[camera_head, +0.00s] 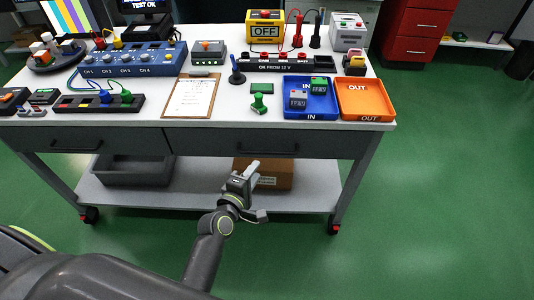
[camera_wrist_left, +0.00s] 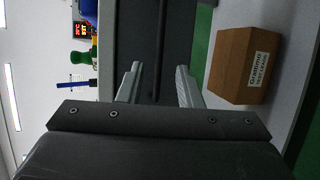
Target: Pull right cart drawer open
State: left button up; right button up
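The right cart drawer (camera_head: 205,142) is a dark grey panel under the right half of the cart top, with a dark bar handle (camera_head: 266,152). It looks shut. My left gripper (camera_head: 252,167) is just in front of and below the handle. In the left wrist view, which is turned on its side, my left gripper (camera_wrist_left: 159,70) is open with one finger on each side of the dark handle bar (camera_wrist_left: 159,45). Whether the fingers touch the bar cannot be told. The drawer front (camera_wrist_left: 128,30) shows behind them. My right gripper is not in view.
The left drawer (camera_head: 80,140) is beside it. A cardboard box (camera_head: 276,174) and a grey bin (camera_head: 130,171) stand on the lower shelf (camera_head: 200,200). Blue (camera_head: 310,115) and orange (camera_head: 370,117) trays are on top near the front edge. Green floor in front is clear.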

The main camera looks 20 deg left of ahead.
pick_arm(q)
send_over(267, 156)
jog(key=s+d, duration=0.1)
jog(key=s, duration=0.4)
jog(key=shift+w+d+f+p, duration=0.1)
jog(key=shift+f+p, duration=0.05)
jog(key=shift+f, duration=0.3)
jog(key=shift+w+d+f+p, duration=0.1)
jog(key=shift+f+p, duration=0.05)
jog(key=shift+f, duration=0.25)
jog(key=shift+s, duration=0.1)
grip_shut()
